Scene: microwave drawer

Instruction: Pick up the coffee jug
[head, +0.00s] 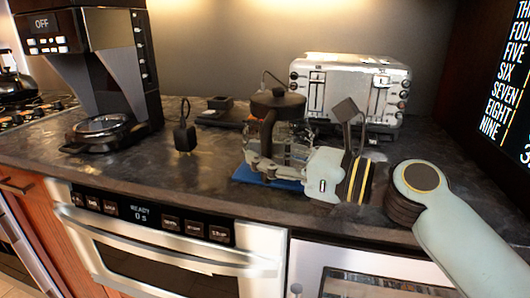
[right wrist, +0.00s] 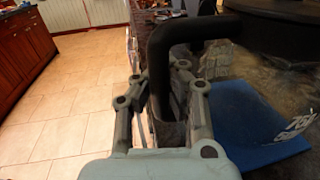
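The coffee jug (head: 278,104) stands on the worktop in the head view, in front of the toaster. It has a dark lid, a clear body and a dark handle (right wrist: 190,34) that curves down in the right wrist view. My right gripper (head: 256,160) reaches in from the right at handle height. In the right wrist view its two fingers (right wrist: 160,78) lie on either side of the handle. I cannot tell whether they press on it. The jug is upright, its lower body partly hidden by the gripper. My left gripper is not in view.
A blue flat item (head: 247,176) with white print lies by the jug's base. A silver toaster (head: 350,85) stands behind, and a coffee machine (head: 92,60) at the left. A black plug (head: 184,128) is on the worktop (head: 150,165). An oven (head: 170,235) sits below its front edge.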

